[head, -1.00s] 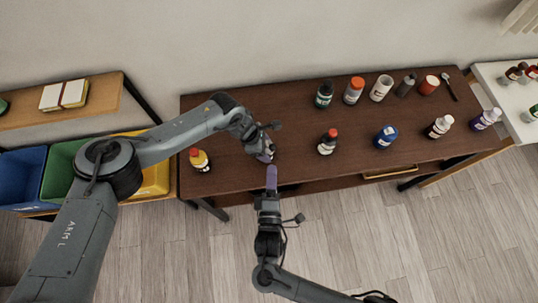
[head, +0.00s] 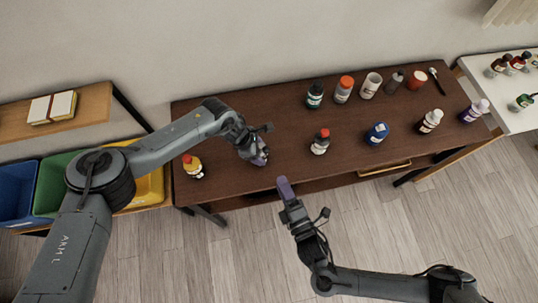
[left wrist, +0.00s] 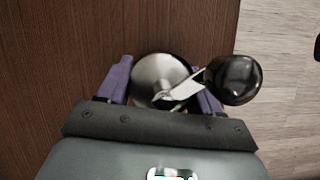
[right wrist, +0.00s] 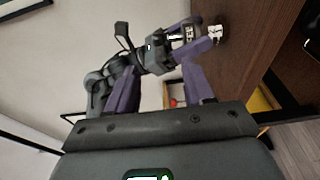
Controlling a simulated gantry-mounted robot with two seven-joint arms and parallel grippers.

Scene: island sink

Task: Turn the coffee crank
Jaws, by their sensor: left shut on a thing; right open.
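The coffee grinder shows from above in the left wrist view: a round metal top (left wrist: 160,78), with a crank arm (left wrist: 186,85) reaching right to a glossy black knob (left wrist: 234,80). My left gripper (left wrist: 163,92) is shut on the grinder, a purple finger on either side of it. In the head view my left gripper (head: 258,157) is at the table's front edge and hides most of the grinder. My right gripper (head: 285,188) is open and empty, just in front of that edge and right of the left gripper. In the right wrist view its fingers (right wrist: 160,88) are apart, with the left gripper beyond.
The dark table (head: 270,120) bears several bottles and jars at its back and right. Coloured bins (head: 45,187) are at the left. Floor is clear in front.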

